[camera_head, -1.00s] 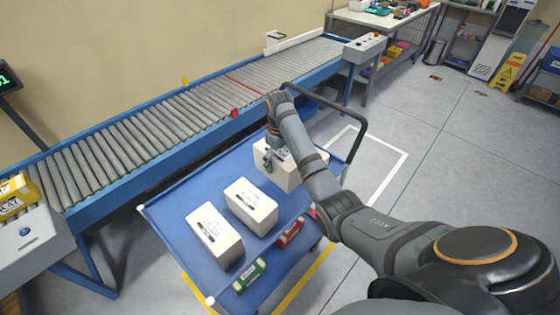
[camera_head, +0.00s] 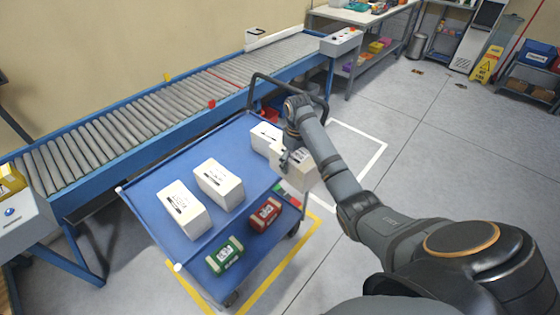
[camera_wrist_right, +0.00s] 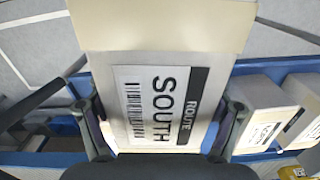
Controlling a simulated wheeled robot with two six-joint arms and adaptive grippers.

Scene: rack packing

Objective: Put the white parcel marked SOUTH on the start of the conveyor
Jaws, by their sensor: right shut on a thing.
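The white parcel marked SOUTH (camera_head: 298,174) is held by my right gripper (camera_head: 290,154) at the right edge of the blue cart (camera_head: 150,190). In the right wrist view the parcel (camera_wrist_right: 160,30) sits between the two fingers, and its label reads ROUTE SOUTH. The gripper is shut on it. It appears raised above the cart deck. The roller conveyor (camera_head: 135,130), with a blue frame, runs along the wall behind the cart. My left gripper is not in view.
Other white parcels stand on the cart: two at the middle (camera_head: 218,182) (camera_head: 184,210) and one at the back (camera_head: 264,138). The black cart handle (camera_head: 322,102) rises behind the arm. The rollers look clear.

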